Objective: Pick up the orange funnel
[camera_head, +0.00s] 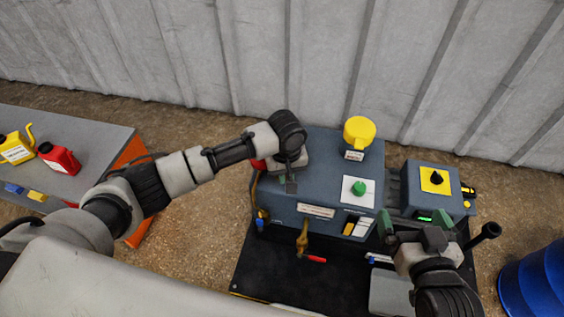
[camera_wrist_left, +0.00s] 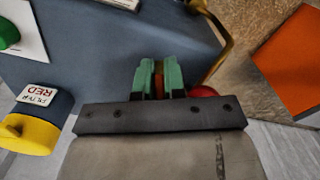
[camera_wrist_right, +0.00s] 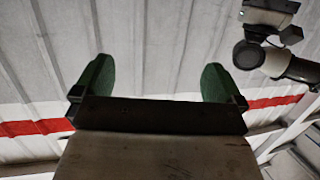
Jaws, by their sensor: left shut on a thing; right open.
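My left gripper (camera_head: 290,185) is at the back left corner of the blue-grey machine (camera_head: 330,190), pointing down. In the left wrist view its green fingers (camera_wrist_left: 159,78) are shut on a narrow orange-brown piece (camera_wrist_left: 158,86), which I take for the orange funnel. Most of it is hidden by the fingers and the gripper body, and its full shape does not show. My right gripper (camera_head: 416,218) is at the right of the machine, in front of the box with the black knob. In the right wrist view its green fingers (camera_wrist_right: 156,82) are wide apart and empty.
A yellow cap (camera_head: 359,132) and a green button (camera_head: 359,188) are on the machine. A red round part (camera_wrist_left: 203,92) is beside the left fingers. A grey-topped table (camera_head: 85,150) with yellow and red cans stands left; a blue barrel (camera_head: 535,285) stands right.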

